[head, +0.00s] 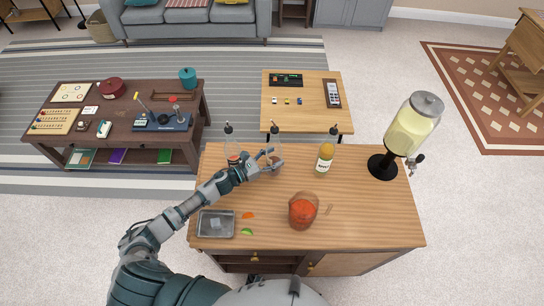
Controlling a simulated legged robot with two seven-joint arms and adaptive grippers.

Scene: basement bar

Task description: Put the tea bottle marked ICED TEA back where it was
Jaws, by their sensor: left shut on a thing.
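My left gripper (268,157) reaches over the wooden bar counter and is shut on a bottle (275,163) with a brownish lower part, near the middle of the counter's back. My fingers cover much of it, and I cannot read a label; it fits the tea bottle. To its left, another bottle (229,138) with a dark pourer top stands partly behind my forearm. To the right stands a bottle with a pale label and yellow contents (325,160); its print is too small to read. My right gripper is not in view.
The counter (360,220) also holds a glass drink dispenser (411,125) on a black stand at right, a reddish round container (303,210), and a grey tray (216,223) at front left. Its front right is clear. A small table (315,115) stands behind.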

